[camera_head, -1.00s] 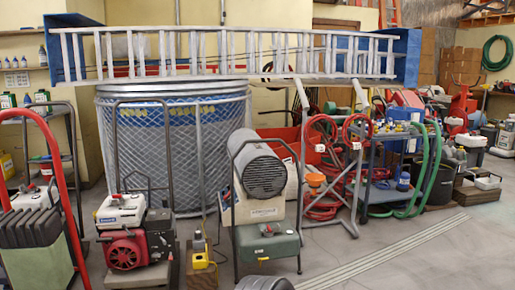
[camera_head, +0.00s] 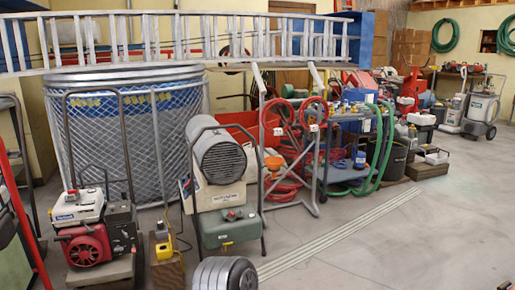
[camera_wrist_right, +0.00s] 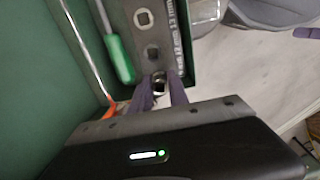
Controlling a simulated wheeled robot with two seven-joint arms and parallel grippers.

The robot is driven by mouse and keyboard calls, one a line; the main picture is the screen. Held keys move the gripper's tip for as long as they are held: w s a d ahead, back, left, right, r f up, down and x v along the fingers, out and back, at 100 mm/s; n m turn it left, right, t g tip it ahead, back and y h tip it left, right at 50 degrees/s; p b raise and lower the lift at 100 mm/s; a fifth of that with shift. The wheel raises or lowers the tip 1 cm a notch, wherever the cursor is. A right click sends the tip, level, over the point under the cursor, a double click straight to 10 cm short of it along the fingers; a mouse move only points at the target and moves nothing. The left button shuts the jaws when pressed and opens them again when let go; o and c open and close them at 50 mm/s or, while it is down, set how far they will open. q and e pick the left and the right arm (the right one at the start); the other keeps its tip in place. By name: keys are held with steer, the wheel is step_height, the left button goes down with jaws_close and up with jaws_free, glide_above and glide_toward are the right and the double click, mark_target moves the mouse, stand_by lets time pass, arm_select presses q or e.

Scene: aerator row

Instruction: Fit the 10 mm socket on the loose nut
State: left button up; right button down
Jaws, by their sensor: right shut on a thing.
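In the right wrist view my right gripper (camera_wrist_right: 160,92), with purple fingers, is shut on a small metal socket (camera_wrist_right: 158,82). The socket is at the near end of a dark green tray (camera_wrist_right: 190,72) marked with mm sizes. I cannot read the size of the held socket, nor tell whether it still touches the tray. Two square-marked round spots lie farther along the same row. The loose nut is not visible in either view. My left gripper is not in view.
A green-handled tool (camera_wrist_right: 119,58) lies left of the socket row, beside a metal rod (camera_wrist_right: 88,50). In the head view a red engine unit (camera_head: 88,243), a heater (camera_head: 218,157) and a hose cart (camera_head: 350,175) line the wall. Floor at right is clear.

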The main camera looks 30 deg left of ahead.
stand_by(0.3)
steer(key=shift+r, duration=0.15)
arm_select(q)
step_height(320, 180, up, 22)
steer(key=p, duration=2.1)
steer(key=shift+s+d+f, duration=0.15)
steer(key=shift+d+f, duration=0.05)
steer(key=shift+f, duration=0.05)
arm_select(e)
steer(key=w+a+r+m, duration=0.2)
steer(key=w+a+r, duration=0.1)
steer(key=a+r, duration=0.3)
steer(key=w+a+r+m, duration=0.2)
steer(key=a+r, duration=0.4)
steer(key=r, duration=0.5)
steer(key=shift+w+a+r+m, duration=0.2)
steer(key=shift+w+m, duration=0.1)
steer(key=shift+w, duration=0.4)
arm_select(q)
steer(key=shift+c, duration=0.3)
